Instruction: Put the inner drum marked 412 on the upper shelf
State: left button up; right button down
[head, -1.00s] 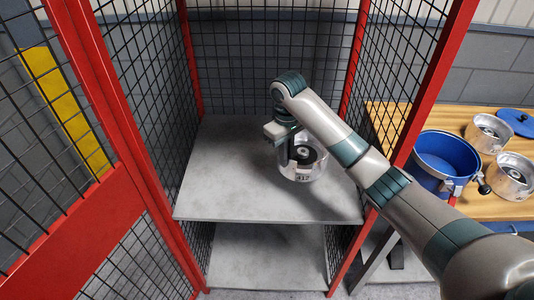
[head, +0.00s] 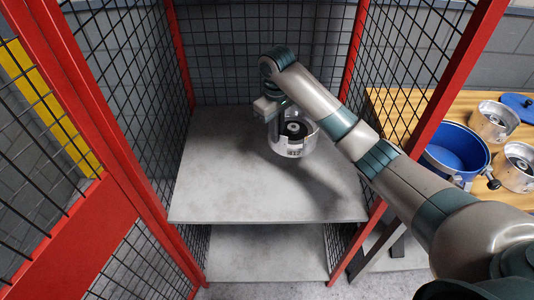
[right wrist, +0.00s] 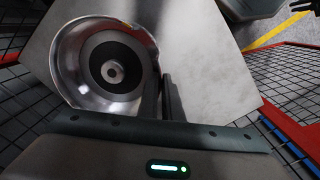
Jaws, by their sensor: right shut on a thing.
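The inner drum marked 412 (head: 294,148) is a shiny metal cup with a dark hub inside and a white label on its front. My right gripper (head: 274,130) is shut on the left part of its wall. The drum is upright, over the upper shelf (head: 220,180), a grey board in the red-framed mesh cage. Its shadow lies on the board to the lower right, so it appears held above the board. In the right wrist view the drum (right wrist: 110,65) shows its open top, with the fingers (right wrist: 162,100) at its rim. My left gripper is not in view.
A lower grey shelf (head: 265,255) lies beneath. Red posts and black mesh close the cage sides and back; a red mesh door (head: 85,235) stands at the left. At the right, a wooden bench (head: 395,105) carries a blue tub (head: 455,150) and other metal drums (head: 493,120).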

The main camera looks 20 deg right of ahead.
jog(key=shift+w+a+r, duration=0.1)
jog(key=shift+r, duration=0.1)
jog(key=a+f+p, duration=0.3)
jog(key=a+f, duration=0.4)
jog(key=a, duration=0.4)
jog(key=shift+w+a+p, duration=0.25)
jog(key=shift+w+p, duration=0.05)
jog(key=shift+p, duration=0.1)
jog(key=shift+f+p, duration=0.9)
jog(key=shift+f, duration=1.05)
